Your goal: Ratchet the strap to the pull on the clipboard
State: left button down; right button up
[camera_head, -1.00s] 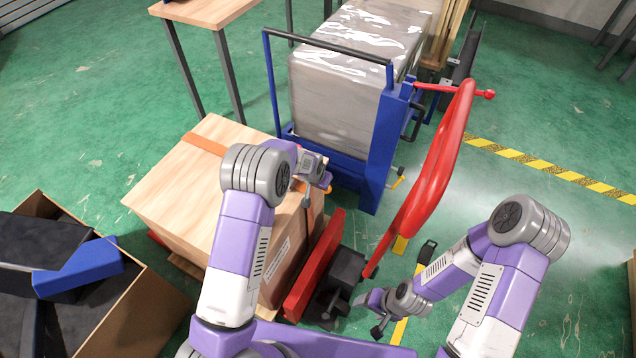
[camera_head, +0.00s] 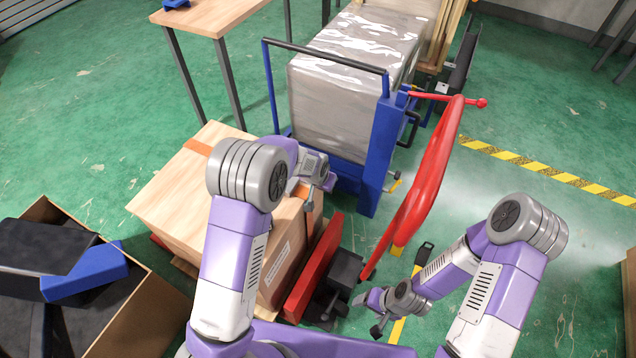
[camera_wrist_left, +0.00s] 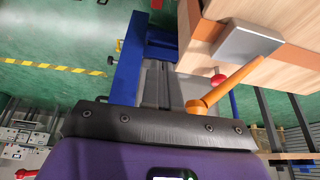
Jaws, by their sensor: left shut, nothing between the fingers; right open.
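A wooden crate (camera_head: 168,195) stands left of centre, with an orange strap (camera_head: 198,147) over its top. In the left wrist view the strap (camera_wrist_left: 292,56) runs to a grey metal ratchet (camera_wrist_left: 246,42). An orange lever (camera_wrist_left: 222,88) slants from the ratchet side down to beside my fingers. My left gripper (camera_head: 327,183) is at the crate's upper right edge. Its shut, empty fingers (camera_wrist_left: 160,80) are close to the lever; I cannot tell if they touch. My right gripper (camera_head: 369,315) is open and empty, low near the red pallet truck. I cannot make out a clipboard.
The red pallet truck (camera_head: 427,185) stands right of the crate, its handle between my arms. A wrapped load (camera_head: 335,95) on a blue stacker is behind. An open cardboard box (camera_head: 135,310) with dark and blue items is at left. A table (camera_head: 215,18) stands behind. Floor at right is free.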

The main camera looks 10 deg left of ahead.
pick_arm(q)
jog(key=shift+s+d+r, duration=0.2)
jog(key=shift+s+r, duration=0.25)
jog(key=shift+r, duration=0.35)
jog(key=shift+s+d+r, duration=0.15)
jog(key=shift+s+r, duration=0.25)
jog(key=shift+r, duration=0.35)
jog(key=s+a+f+n+g+h, duration=0.1)
jog(key=s+a+f+n+g, duration=0.2)
jog(key=s+f, duration=1.1)
jog(key=s+d+f+n+h, duration=0.1)
jog(key=s+f+n+h, duration=0.1)
jog(key=s, duration=1.1)
jog(key=shift+s+d+f+n+g, duration=0.25)
jog(key=shift+s+d+n+g, duration=0.15)
jog(key=c, duration=1.8)
grip_release()
jog(key=shift+c, duration=0.2)
